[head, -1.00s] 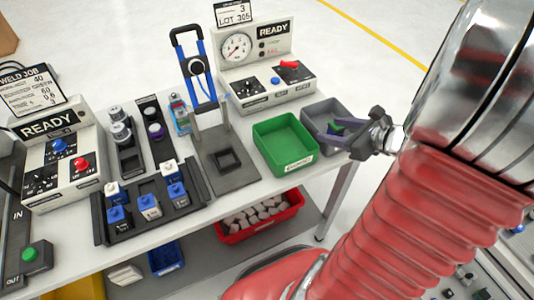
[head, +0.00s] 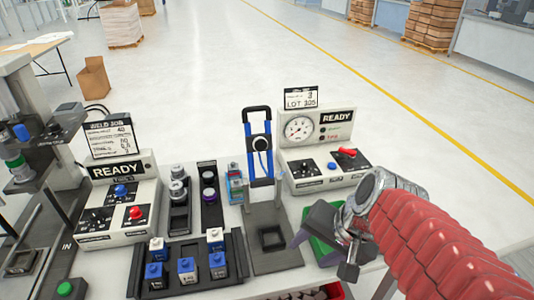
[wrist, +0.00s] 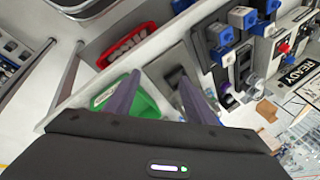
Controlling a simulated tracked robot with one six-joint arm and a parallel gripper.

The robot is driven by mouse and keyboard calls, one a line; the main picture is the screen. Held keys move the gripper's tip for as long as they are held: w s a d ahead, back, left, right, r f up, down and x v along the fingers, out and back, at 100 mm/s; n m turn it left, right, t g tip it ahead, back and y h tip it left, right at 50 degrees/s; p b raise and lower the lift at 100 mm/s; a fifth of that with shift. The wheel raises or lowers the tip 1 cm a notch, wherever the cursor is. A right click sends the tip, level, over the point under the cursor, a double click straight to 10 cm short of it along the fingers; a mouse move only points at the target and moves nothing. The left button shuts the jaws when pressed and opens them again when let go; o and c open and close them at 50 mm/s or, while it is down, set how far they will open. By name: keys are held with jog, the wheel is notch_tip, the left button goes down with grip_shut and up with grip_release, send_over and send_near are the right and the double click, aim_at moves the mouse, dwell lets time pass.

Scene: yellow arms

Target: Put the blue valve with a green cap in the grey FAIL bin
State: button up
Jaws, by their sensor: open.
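My gripper (head: 318,248) is open and empty above the green bin (head: 317,220), partly covering it. In the wrist view the two fingers (wrist: 160,78) are spread, with the green bin (wrist: 145,103) beside and behind the left one. The grey FAIL bin cannot be made out now; my arm covers the area right of the green bin. The blue valve with a green cap is not visible now. Blue and white valves with blue or white caps (head: 186,266) stand in the dark rack (head: 235,245), none with a green cap.
A black stand with a blue-handled frame (head: 260,145) rises left of my gripper. The READY gauge box (head: 345,135) stands behind it, and the weld control box (head: 110,205) is at left. A red bin (wrist: 128,45) sits below the table.

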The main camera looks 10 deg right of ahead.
jog(key=shift+s+a+r+n+t+h, duration=0.35)
jog(key=shift+r+n, duration=0.4)
jog(key=shift+n, duration=0.5)
jog(key=shift+s+a+r+n+t+h, duration=0.15)
jog(key=shift+s+r+n+h, duration=0.3)
jog(key=shift+r+n, duration=0.6)
jog(key=shift+s+a+r+n+t+h, duration=0.25)
jog(key=shift+s+r+n+h, duration=0.2)
jog(key=shift+n, duration=1.05)
